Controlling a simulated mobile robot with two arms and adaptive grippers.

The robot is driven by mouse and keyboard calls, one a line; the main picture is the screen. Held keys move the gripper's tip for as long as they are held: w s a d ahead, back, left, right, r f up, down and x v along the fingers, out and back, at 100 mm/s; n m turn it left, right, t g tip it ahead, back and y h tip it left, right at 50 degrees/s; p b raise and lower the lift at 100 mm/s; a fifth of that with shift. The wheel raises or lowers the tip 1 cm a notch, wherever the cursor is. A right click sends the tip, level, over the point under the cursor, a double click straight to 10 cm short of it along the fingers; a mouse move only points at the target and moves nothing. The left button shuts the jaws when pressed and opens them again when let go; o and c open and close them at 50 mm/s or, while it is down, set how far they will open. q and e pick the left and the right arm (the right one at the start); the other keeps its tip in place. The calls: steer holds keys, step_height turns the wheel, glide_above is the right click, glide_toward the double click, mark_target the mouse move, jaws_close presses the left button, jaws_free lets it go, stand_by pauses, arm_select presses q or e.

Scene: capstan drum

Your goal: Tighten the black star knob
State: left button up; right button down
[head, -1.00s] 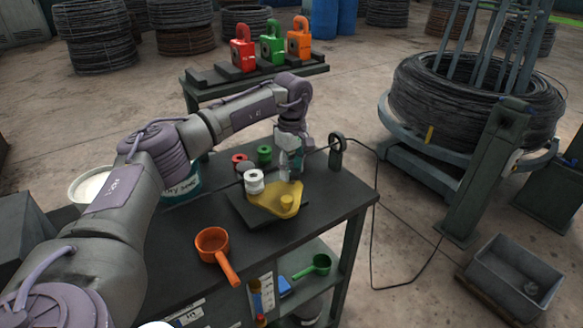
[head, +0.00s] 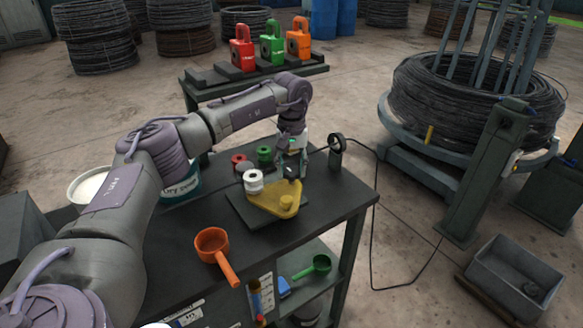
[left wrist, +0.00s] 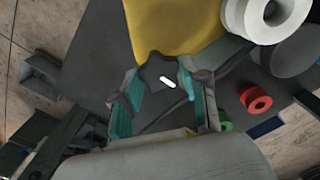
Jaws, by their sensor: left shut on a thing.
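The black star knob (left wrist: 157,70) has a white mark on its top and sits at the edge of the yellow plate (left wrist: 172,25) in the left wrist view. My left gripper (left wrist: 163,98) has its teal-lined fingers on either side of the knob and is shut on it. In the head view, my left gripper (head: 291,168) points down at the back of the yellow plate (head: 270,199), and a dark bit of the knob shows by the fingertips. A white spool (head: 254,182) stands on the plate's left side. My right gripper is not in view.
A red spool (head: 239,160) and a green one (head: 264,154) stand behind the white spool. A wire guide ring (head: 336,150) stands at the bench's right edge. An orange ladle (head: 212,245) lies at the front. The bench right of the plate is clear.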

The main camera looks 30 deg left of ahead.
mark_target(292, 171)
arm_select(q)
steer(key=shift+m, duration=0.5)
steer(key=o, duration=1.1)
steer(key=shift+o, duration=0.2)
steer(key=shift+r, duration=0.25)
step_height(292, 171, up, 12)
steer(key=shift+f, duration=0.25)
